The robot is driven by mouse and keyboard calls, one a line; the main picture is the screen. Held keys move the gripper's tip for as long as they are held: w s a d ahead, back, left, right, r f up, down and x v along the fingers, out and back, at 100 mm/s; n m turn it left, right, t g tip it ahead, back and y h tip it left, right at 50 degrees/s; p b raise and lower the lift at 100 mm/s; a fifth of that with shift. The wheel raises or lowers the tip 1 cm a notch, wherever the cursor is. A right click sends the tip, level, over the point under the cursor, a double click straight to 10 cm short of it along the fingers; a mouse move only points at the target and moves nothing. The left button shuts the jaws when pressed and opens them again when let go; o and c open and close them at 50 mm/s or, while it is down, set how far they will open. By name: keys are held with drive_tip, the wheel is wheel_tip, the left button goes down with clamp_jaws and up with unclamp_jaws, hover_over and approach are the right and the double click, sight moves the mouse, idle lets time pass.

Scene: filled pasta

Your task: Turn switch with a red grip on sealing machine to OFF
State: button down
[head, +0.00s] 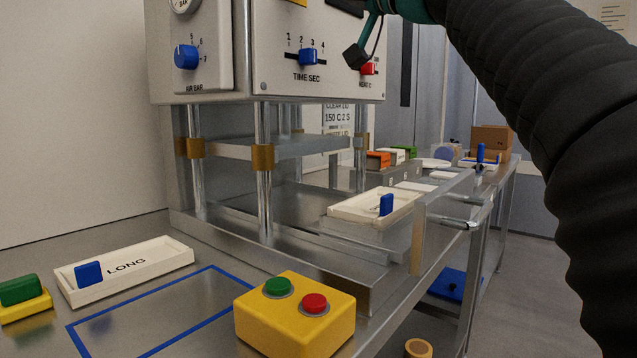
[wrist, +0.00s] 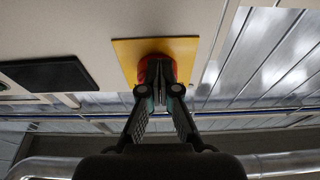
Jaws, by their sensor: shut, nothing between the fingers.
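The sealing machine (head: 340,55) stands in the head view, its front panel cut off by the top edge. Only the lower edge of a yellow plate (head: 298,2) shows there. In the wrist view the yellow plate (wrist: 186,50) carries the switch with a red grip (wrist: 143,70). My gripper (wrist: 159,88) is shut and empty, its fingertips right in front of the red grip and covering most of it. I cannot tell whether they touch. The switch's setting and any OFF mark cannot be read. In the head view part of my gripper (head: 357,54) shows beside the panel's right side.
The panel also has a blue TIME slider (head: 308,57), a red HEAT slider (head: 369,69) and a blue AIR BAR knob (head: 187,57). A dark panel (wrist: 48,74) lies beside the yellow plate. A yellow button box (head: 295,325) and a LONG tray (head: 125,268) sit on the bench below.

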drive_tip(key=shift+f, duration=0.2)
drive_tip(key=shift+f+b, duration=0.25)
drive_tip(key=shift+b, duration=0.25)
drive_tip(key=shift+r+b+v, duration=0.25)
drive_tip(key=shift+b+v, duration=0.15)
drive_tip(key=shift+v, duration=0.55)
drive_tip(key=shift+r+b+v, duration=0.2)
drive_tip(key=shift+b+v, duration=0.15)
drive_tip(key=shift+v, duration=0.65)
drive_tip(key=shift+r+b+v, duration=0.25)
drive_tip(key=shift+b+v, duration=0.15)
drive_tip(key=shift+v, duration=0.55)
drive_tip(key=shift+s+d, duration=0.1)
drive_tip(key=shift+s, duration=0.1)
